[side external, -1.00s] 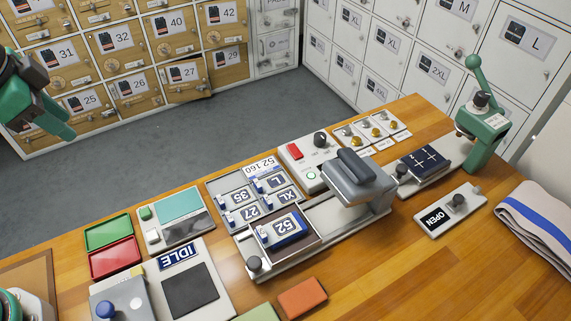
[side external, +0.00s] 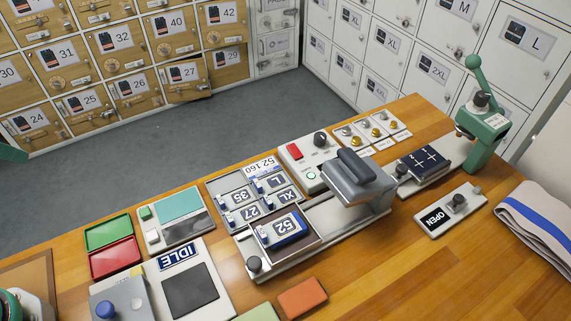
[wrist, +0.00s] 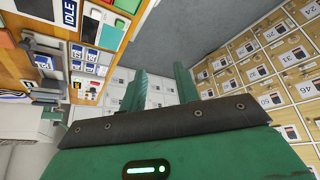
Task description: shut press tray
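The press (side external: 352,180) with its grey head stands on the bench in the side view. Its tray (side external: 303,250) is out to the left of the head, with a knob (side external: 254,264) at its near left end. A blue and white piece marked 52 (side external: 283,231) lies on the tray. My gripper (wrist: 160,75) shows two green fingers standing apart in the wrist view, with nothing between them. In the side view only a sliver of green shows at the left edge, well away from the tray.
A rack of numbered tags (side external: 240,197) sits close behind the tray. An IDLE panel (side external: 178,257) lies to its left and an orange block (side external: 302,297) in front. A green lever press (side external: 484,130) and an OPEN switch plate (side external: 434,217) stand to the right.

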